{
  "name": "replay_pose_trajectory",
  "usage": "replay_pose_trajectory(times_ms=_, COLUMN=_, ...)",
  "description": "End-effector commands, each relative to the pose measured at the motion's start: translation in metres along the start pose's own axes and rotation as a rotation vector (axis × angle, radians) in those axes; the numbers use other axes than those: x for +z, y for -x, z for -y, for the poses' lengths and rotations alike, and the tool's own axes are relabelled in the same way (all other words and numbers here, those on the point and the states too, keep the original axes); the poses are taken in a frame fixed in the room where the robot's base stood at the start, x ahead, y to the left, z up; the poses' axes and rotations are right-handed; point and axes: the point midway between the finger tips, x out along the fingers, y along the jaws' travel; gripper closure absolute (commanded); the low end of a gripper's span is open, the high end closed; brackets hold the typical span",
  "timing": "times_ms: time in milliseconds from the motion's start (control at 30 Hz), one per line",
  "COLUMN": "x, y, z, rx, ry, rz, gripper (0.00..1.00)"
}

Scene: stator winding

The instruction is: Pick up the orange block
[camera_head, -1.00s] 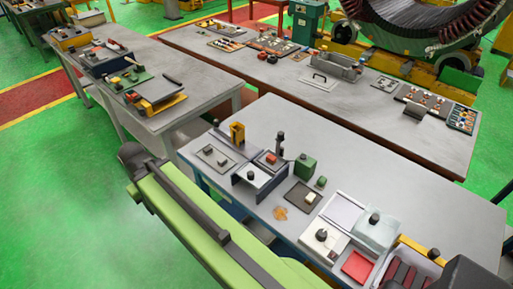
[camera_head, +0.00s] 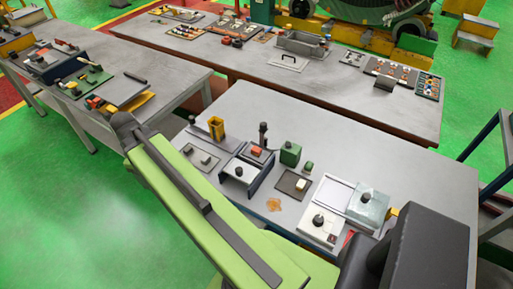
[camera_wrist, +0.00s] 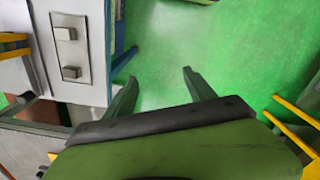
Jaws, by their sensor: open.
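A small orange-red block (camera_head: 256,151) sits on a dark plate on the near grey table, between a yellow holder and a green block. I cannot make it out in the wrist view. My gripper (camera_wrist: 162,83) shows in the wrist view with its two fingers spread apart and nothing between them. Green floor lies beyond the fingertips.
The near table (camera_head: 400,160) also holds a yellow holder (camera_head: 217,128), a green block (camera_head: 290,154), and a white plate with a black knob (camera_head: 318,220). A plate with two small grey blocks (camera_wrist: 71,45) shows at the wrist view's left. The table's right side is clear.

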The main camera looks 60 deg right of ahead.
Motion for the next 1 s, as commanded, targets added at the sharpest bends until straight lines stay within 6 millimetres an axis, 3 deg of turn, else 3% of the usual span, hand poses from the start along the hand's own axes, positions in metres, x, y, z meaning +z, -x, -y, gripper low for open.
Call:
replay_pose_trajectory(times_ms=33, x=0.027, y=0.019, z=-0.044, rx=0.000, ry=0.089, rz=0.000, gripper=0.36)
replay_pose_trajectory(times_ms=167, x=0.110, y=0.041, z=-0.134, rx=0.000, ry=0.423, rz=0.000, gripper=0.36)
replay_pose_trajectory(times_ms=200, x=0.138, y=0.048, z=-0.158, rx=0.000, ry=0.525, rz=0.000, gripper=0.36)
replay_pose_trajectory(times_ms=333, x=0.231, y=0.065, z=-0.215, rx=0.000, ry=0.822, rz=0.000, gripper=0.36)
replay_pose_trajectory(times_ms=400, x=0.273, y=0.071, z=-0.233, rx=0.000, ry=0.949, rz=0.000, gripper=0.36)
replay_pose_trajectory(times_ms=500, x=0.315, y=0.076, z=-0.248, rx=0.000, ry=1.079, rz=-0.001, gripper=0.36)
replay_pose_trajectory(times_ms=600, x=0.337, y=0.078, z=-0.254, rx=0.000, ry=1.149, rz=-0.001, gripper=0.36)
replay_pose_trajectory(times_ms=767, x=0.342, y=0.075, z=-0.254, rx=0.000, ry=1.174, rz=0.000, gripper=0.36)
replay_pose_trajectory(times_ms=1000, x=0.341, y=0.040, z=-0.254, rx=0.000, ry=1.172, rz=0.000, gripper=0.36)
